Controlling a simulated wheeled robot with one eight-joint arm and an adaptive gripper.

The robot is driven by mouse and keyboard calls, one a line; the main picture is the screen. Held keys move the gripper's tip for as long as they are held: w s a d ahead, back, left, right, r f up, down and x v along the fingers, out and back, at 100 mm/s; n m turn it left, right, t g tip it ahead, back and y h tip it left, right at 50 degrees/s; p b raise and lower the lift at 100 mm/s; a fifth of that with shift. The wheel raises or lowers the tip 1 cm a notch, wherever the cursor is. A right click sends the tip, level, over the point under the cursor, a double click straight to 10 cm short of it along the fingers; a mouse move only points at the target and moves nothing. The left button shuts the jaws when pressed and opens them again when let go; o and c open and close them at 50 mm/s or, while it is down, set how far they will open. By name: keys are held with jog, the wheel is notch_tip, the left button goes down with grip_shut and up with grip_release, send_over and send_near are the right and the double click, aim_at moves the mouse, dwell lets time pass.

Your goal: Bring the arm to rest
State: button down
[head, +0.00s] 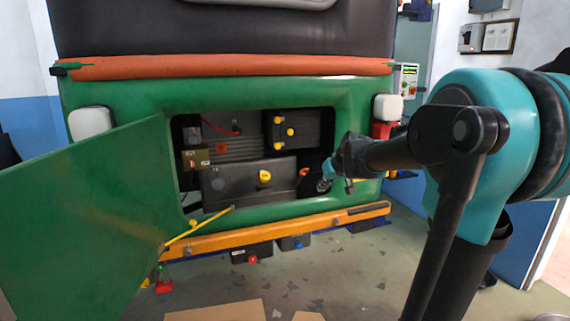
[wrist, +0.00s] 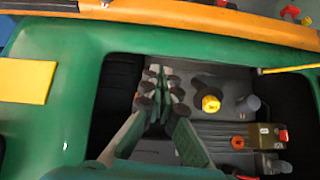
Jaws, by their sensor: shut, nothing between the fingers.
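My arm reaches in from the right in the head view. My gripper (head: 326,178) is at the right edge of the opening in the green rear panel (head: 235,97) of the rickshaw. The wrist view shows my gripper (wrist: 163,85) with its fingers close together and nothing between them. In that view the fingertips overlap the grey box with the yellow knob (wrist: 210,103); whether they touch it I cannot tell. In the head view this grey box (head: 235,187) sits low in the compartment, left of my gripper.
A green door (head: 90,215) hangs open at left, with a yellow rod (head: 198,231) at its lower edge. An orange bumper (head: 290,229) runs below the opening. A black box with yellow caps (head: 300,140) is inside.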

jog(key=s+d+f+m+g+h, duration=0.1)
jog(key=s+d+f, duration=0.1)
jog(key=s+f, duration=0.9)
jog(key=s+d+f+m+g+h, duration=0.1)
jog(key=s+d+f+g, duration=0.1)
jog(key=s+f, duration=0.9)
jog(key=s, duration=0.8)
jog(key=shift+m+g+h, duration=0.3)
jog(key=shift+h, duration=0.1)
